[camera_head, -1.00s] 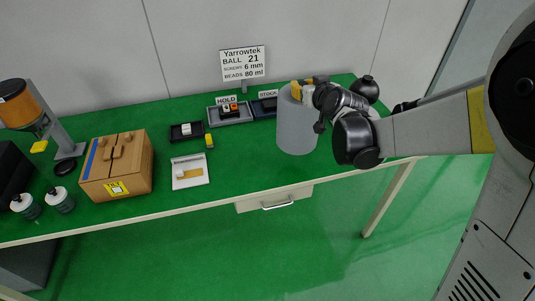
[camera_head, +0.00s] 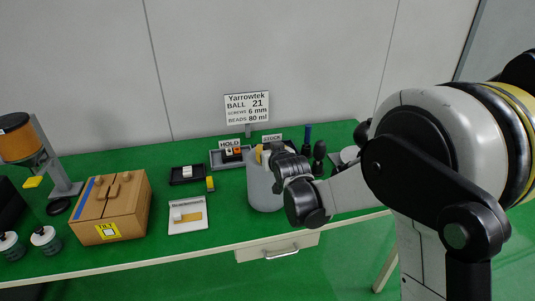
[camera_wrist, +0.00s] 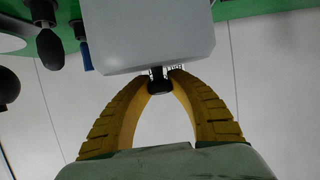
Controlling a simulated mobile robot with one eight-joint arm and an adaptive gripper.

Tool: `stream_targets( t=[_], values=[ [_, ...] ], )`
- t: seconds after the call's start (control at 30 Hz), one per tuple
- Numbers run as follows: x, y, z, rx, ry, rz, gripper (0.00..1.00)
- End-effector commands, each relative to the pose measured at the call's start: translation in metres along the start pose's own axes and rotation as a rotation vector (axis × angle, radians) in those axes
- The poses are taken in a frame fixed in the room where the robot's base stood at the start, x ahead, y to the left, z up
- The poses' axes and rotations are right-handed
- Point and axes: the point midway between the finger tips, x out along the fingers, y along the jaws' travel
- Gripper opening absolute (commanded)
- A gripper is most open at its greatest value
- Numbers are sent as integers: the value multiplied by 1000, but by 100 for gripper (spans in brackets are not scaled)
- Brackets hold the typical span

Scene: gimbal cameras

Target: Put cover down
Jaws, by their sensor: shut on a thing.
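Anything behind or under the cover is hidden.
Tools with blue (camera_head: 307,136) and black (camera_head: 319,152) handles stand right of the cover. Trays (camera_head: 187,181) and a white board (camera_head: 187,228) lie left of it. A cardboard box (camera_head: 122,212) and a dispenser (camera_head: 50,165) stand further left. The table's front edge is close.

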Motion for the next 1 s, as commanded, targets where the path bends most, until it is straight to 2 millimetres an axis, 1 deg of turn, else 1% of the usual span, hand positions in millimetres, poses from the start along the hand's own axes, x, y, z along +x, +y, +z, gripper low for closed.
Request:
stream_targets(
  t=[0.03, 0.2, 0.33, 0.37, 0.4, 0.43, 0.7, 0.8, 0.87, 0.97, 1.0],
  values=[
    [1, 0, 3, 0, 1, 0, 0],
    [0, 0, 1, 0, 1, 0, 0],
    [1, 0, 4, 0, 0, 0, 0],
    [1, 0, 4, 0, 0, 0, 28],
    [1, 0, 4, 0, 0, 0, 40],
    [1, 0, 4, 0, 0, 0, 43],
    [1, 0, 3, 0, 0, 0, 43],
    [-2, 0, -1, 0, 0, 0, 43],
    [-10, 0, -1, 0, 0, 0, 43],
    [-30, 0, -2, 0, 0, 0, 43],
    [-39, 0, -2, 0, 0, 0, 43]
  ],
)
